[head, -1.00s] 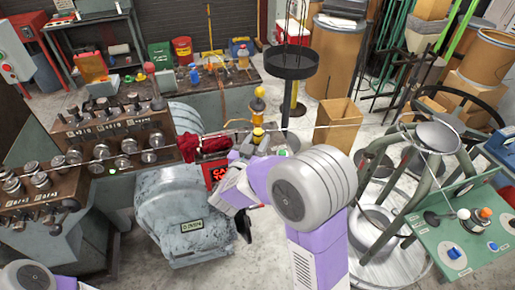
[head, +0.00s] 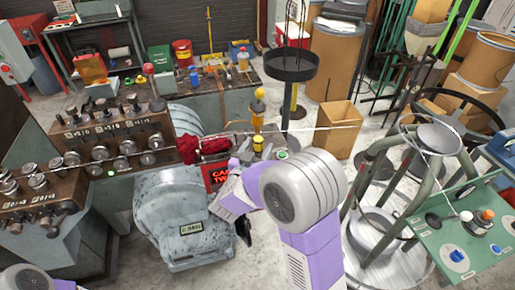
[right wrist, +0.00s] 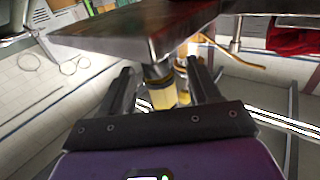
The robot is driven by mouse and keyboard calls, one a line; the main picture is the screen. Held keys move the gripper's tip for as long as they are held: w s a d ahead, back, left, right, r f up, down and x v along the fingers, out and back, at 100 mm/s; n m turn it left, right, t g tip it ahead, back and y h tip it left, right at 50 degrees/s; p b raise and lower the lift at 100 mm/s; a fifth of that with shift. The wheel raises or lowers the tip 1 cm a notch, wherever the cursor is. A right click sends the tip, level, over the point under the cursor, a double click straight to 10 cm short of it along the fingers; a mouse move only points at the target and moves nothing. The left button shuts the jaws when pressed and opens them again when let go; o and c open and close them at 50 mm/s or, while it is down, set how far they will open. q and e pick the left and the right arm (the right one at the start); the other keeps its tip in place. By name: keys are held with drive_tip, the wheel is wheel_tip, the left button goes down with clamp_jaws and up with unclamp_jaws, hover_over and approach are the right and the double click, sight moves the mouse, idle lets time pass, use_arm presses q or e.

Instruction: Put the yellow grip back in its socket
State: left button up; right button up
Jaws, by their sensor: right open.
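A yellow grip (head: 258,143) with a dark part sits low beside the red cloth in the head view, close above my right wrist. Another yellow piece with a dark band (head: 257,120) and a yellow knob (head: 259,93) stand above it. In the right wrist view, a yellow cylinder with a dark collar (right wrist: 160,85) shows between the fingers, with a second yellow piece beside it. My right gripper (right wrist: 162,92) is open, with a finger on each side; contact cannot be told. In the head view my right wrist hides most of its fingers. I cannot make out the socket.
A metal plate (right wrist: 135,28) hangs close over the fingers. A red cloth (head: 205,147) and a red-lettered sign (head: 218,175) lie near the hand. A grey machine housing (head: 180,215) stands below left. A long thin wire (head: 315,129) crosses the scene.

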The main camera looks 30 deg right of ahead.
drive_tip(key=shift+r, duration=0.3)
drive_tip(key=p+v, duration=0.1)
drive_tip(key=v, duration=1.1)
drive_tip(key=w+a+f+n+g+y, duration=0.1)
drive_tip(key=w+f+n+y, duration=0.3)
drive_tip(key=f, duration=0.7)
drive_tip(key=s+a+f+n+g+y, duration=0.15)
drive_tip(key=f+y, duration=0.45)
drive_tip(key=f, duration=0.6)
drive_tip(key=s+a+f+n+g+y, duration=0.1)
drive_tip(key=s+a+f+g+y, duration=0.3)
drive_tip(key=s+f, duration=0.3)
drive_tip(key=s+a+f+n+g+y, duration=0.1)
drive_tip(key=s+a+f+g+y, duration=0.3)
drive_tip(key=s+f, duration=0.4)
drive_tip(key=shift+s, duration=1.2)
drive_tip(key=shift+a, duration=0.1)
